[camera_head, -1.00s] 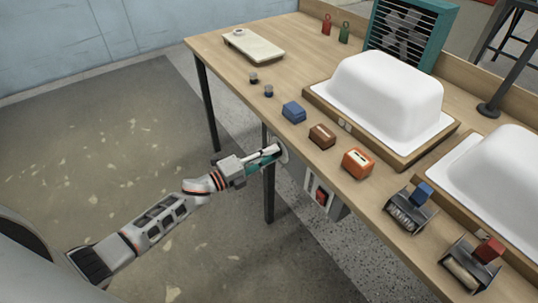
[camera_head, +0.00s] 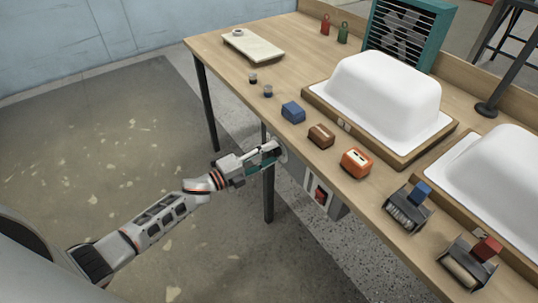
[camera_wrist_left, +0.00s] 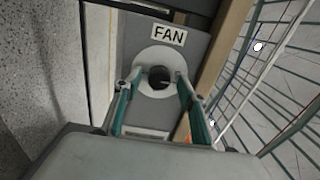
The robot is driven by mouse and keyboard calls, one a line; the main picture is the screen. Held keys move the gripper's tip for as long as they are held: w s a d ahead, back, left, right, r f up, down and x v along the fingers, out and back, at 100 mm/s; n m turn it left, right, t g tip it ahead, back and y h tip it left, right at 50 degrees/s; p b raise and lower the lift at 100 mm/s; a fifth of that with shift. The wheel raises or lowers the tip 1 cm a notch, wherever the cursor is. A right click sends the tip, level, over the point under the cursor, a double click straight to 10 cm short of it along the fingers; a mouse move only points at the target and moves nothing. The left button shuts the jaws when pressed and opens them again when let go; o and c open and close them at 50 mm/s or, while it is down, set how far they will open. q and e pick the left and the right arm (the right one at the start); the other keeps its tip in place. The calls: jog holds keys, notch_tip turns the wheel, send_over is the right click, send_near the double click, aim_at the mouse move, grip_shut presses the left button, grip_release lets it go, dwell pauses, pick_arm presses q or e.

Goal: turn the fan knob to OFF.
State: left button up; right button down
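The fan knob (camera_wrist_left: 158,76) is a dark round knob in a pale ring on a grey panel, under a FAN label (camera_wrist_left: 169,35). In the left wrist view my left gripper (camera_wrist_left: 151,82) has its fingers spread, one on each side of the knob. A gap shows on the left; contact on the right cannot be told. In the head view the left gripper (camera_head: 272,150) is at the table's front edge and hides the knob. The fan (camera_head: 408,32) is a teal box with a slatted front at the back of the table. My right gripper is not in view.
On the wooden table (camera_head: 225,75) stand white tub shells (camera_head: 385,92), a blue block (camera_head: 293,112), a brown block (camera_head: 321,136) and an orange block (camera_head: 356,163). A box with a red switch (camera_head: 320,194) hangs under the front edge, right of my gripper.

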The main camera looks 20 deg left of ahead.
pick_arm(q)
jog(key=shift+s+a+f, duration=0.1)
jog(key=shift+s+a, duration=0.2)
jog(key=shift+s, duration=0.15)
jog(key=v, duration=1.1)
jog(key=s+d+f+n+g+y+p, duration=0.1)
jog(key=s+d+f+n+y, duration=0.1)
jog(key=s+n, duration=0.5)
jog(key=s+d+f+n+g+y+p, duration=0.1)
jog(key=s+d+f+n+y+p, duration=0.1)
jog(key=s+n, duration=0.5)
jog(key=s+d+f+n+g+y+p, duration=0.1)
jog(key=s+d+f+n+y+p, duration=0.1)
jog(key=s+n, duration=0.5)
notch_tip(320, 180, down, 2)
jog(key=shift+s+d+f+g+y, duration=0.1)
jog(key=shift+s+d+g+y, duration=0.3)
jog(key=shift+s+y, duration=0.8)
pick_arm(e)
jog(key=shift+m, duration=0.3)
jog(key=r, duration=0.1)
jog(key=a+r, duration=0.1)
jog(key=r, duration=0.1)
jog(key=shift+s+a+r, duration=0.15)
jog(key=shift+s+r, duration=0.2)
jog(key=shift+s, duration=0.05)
pick_arm(q)
jog(key=shift+d, duration=0.1)
